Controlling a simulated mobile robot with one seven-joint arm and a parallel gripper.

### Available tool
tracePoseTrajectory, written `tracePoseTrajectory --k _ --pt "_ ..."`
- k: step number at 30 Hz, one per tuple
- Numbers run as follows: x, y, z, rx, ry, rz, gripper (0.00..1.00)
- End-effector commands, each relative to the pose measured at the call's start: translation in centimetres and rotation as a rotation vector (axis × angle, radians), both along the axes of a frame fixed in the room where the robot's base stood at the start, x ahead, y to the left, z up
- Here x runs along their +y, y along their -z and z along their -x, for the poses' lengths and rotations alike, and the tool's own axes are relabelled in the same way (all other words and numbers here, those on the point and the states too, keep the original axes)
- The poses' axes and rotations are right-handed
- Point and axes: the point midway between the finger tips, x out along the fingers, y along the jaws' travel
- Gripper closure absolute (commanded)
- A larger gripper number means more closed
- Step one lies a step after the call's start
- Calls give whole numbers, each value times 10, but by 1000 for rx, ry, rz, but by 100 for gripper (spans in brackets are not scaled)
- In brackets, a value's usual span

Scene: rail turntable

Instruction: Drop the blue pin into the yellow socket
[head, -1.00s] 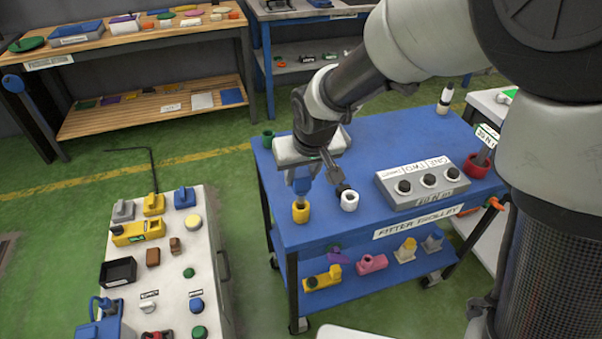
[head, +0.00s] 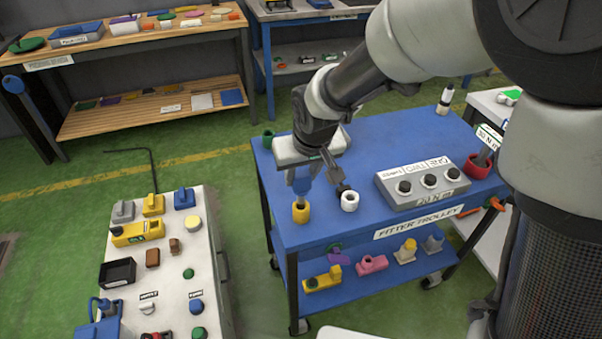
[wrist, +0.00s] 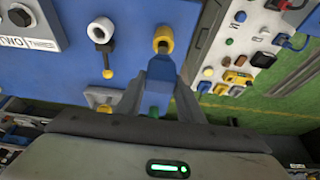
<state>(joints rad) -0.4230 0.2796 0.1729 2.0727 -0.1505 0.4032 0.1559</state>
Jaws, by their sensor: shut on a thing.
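My gripper (head: 303,172) is shut on the blue pin (head: 301,186) and holds it upright over the left part of the blue trolley top. The yellow socket (head: 300,213) stands directly below the pin. In the wrist view, the blue pin (wrist: 161,74) shows between the grey fingers, with its far end at the yellow socket (wrist: 163,34). The pin's lower end overlaps the socket's mouth in both views. I cannot tell whether it is inside or just above the opening.
A white socket (head: 349,201) stands close to the right of the yellow one. A grey button box (head: 422,184) and a red cup (head: 478,167) are farther right on the trolley (head: 335,233). A green cup (head: 268,139) stands at its back left corner. A white workbench (head: 172,262) stands left.

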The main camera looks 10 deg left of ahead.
Motion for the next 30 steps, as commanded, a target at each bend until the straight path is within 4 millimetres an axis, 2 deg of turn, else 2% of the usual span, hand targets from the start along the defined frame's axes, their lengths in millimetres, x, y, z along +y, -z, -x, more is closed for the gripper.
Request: tracePoseTrajectory --k 17,30 --pt "0 0 0 -1 0 -1 93" --pt "0 10 0 -1 0 -1 93"
